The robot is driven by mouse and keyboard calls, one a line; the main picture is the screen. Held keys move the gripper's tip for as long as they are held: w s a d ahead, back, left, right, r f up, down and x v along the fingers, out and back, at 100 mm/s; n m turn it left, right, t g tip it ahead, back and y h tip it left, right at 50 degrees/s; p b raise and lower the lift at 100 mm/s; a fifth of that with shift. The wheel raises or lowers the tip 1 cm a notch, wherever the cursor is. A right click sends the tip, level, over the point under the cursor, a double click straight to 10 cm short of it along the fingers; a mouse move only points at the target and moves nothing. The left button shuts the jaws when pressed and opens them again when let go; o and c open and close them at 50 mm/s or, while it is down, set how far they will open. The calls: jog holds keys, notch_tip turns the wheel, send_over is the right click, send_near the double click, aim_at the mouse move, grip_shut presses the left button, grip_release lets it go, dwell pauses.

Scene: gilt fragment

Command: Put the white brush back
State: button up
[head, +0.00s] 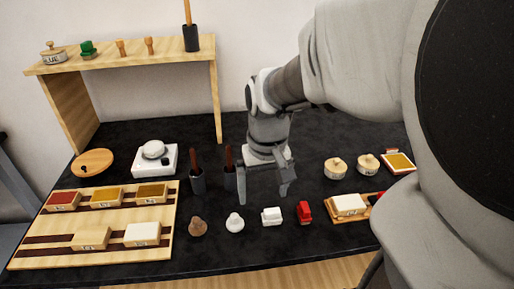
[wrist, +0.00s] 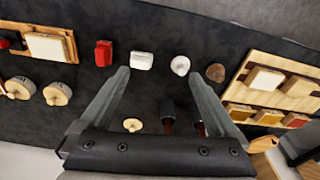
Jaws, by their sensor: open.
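I cannot make out a clearly white brush. Two brown-handled tools stand upright in dark holders, a left one (head: 197,172) and a right one (head: 229,170); their bristles do not show. White items in the front row are a small block (head: 272,215) and a rounded knobbed piece (head: 235,222); I cannot tell whether either is a brush. My gripper (head: 263,196) is open and empty, pointing down behind the white block and right of the holders. In the wrist view, my gripper (wrist: 157,75) has the block (wrist: 142,61) and the rounded piece (wrist: 180,66) just beyond its fingertips.
A brown lump (head: 197,226) and a red piece (head: 304,212) flank the white items. A wooden board with colored blocks (head: 160,222) lies left. A shelf (head: 120,58) at the back bears another dark holder (head: 191,38). Round wooden pots (head: 335,168) stand right.

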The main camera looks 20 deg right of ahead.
jog(key=s+a+r+n+t+p, duration=0.2)
jog(key=s+r, duration=0.5)
jog(key=r, duration=0.4)
jog(key=a+t+p, duration=0.1)
jog(key=a+t, duration=0.1)
jog(key=a, duration=0.1)
jog(key=shift+s+a+r+t+p, duration=0.2)
jog(key=shift+s+a+t+p, duration=0.1)
jog(key=shift+s+a, duration=0.1)
jog(key=shift+d, duration=0.15)
dwell(0.4)
